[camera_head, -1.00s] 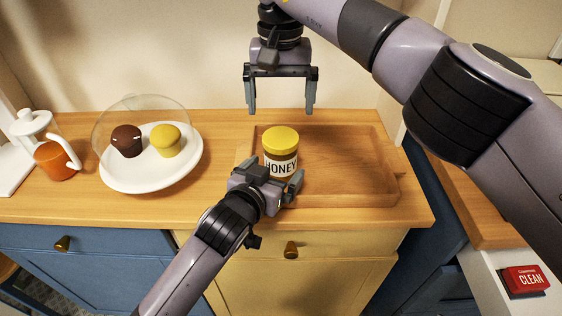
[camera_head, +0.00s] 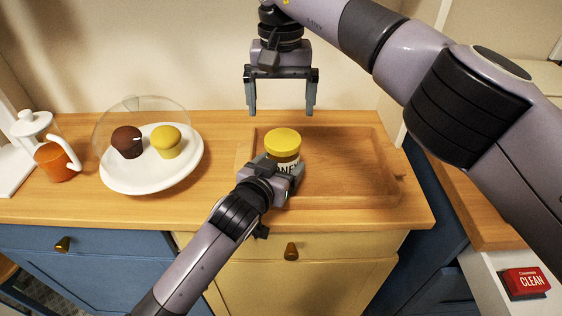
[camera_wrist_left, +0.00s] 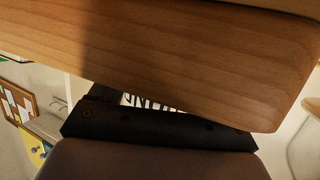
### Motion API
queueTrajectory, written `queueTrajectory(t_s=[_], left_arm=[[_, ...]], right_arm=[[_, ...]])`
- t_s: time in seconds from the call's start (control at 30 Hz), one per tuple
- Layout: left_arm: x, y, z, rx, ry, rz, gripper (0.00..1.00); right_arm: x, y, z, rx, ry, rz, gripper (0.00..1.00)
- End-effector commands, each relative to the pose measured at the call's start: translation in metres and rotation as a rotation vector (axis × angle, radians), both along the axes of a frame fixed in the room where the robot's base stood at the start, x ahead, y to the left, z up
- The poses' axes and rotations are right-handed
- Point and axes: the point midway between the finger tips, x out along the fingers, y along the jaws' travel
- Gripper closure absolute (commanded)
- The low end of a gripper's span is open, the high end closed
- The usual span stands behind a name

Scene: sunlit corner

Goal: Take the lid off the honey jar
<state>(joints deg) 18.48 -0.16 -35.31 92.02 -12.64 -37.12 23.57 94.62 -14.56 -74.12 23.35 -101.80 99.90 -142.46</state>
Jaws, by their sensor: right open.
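The honey jar (camera_head: 287,163) stands upright on the wooden tray (camera_head: 345,165), its yellow lid (camera_head: 283,139) on top. My left gripper (camera_head: 281,168) is low at the jar's near side, its fingers at either side of the body and covering part of the label. Whether the fingers press on the jar is hidden. In the left wrist view, a strip of the jar's label (camera_wrist_left: 140,99) shows just beyond the dark gripper body. My right gripper (camera_head: 281,108) is open and empty, pointing down above and behind the lid.
A white and orange pitcher (camera_head: 55,160) is at the far left. The tray is clear right of the jar. A red CLEAN box (camera_head: 527,281) is lower right.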

Motion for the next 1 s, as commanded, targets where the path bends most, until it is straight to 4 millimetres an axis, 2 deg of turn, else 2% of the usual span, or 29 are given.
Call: queueTrajectory(t_s=[0.17, 0.27, 1.0], left_arm=[[-0.0003, 0.0000, -0.0004, 0.000, 0.001, 0.000, 1.00], [-0.0003, 0.0000, -0.0005, 0.000, 0.001, 0.000, 1.00], [-0.0004, 0.0002, -0.0010, 0.001, 0.003, 0.000, 1.00]], right_arm=[[0.0000, -0.0001, 0.0000, 0.000, 0.000, -0.062, 0.02], [0.0000, -0.0003, -0.0001, 0.000, 0.000, -0.166, 0.02], [-0.0006, -0.0018, -0.0002, 0.000, 0.001, -1.334, 0.02]])
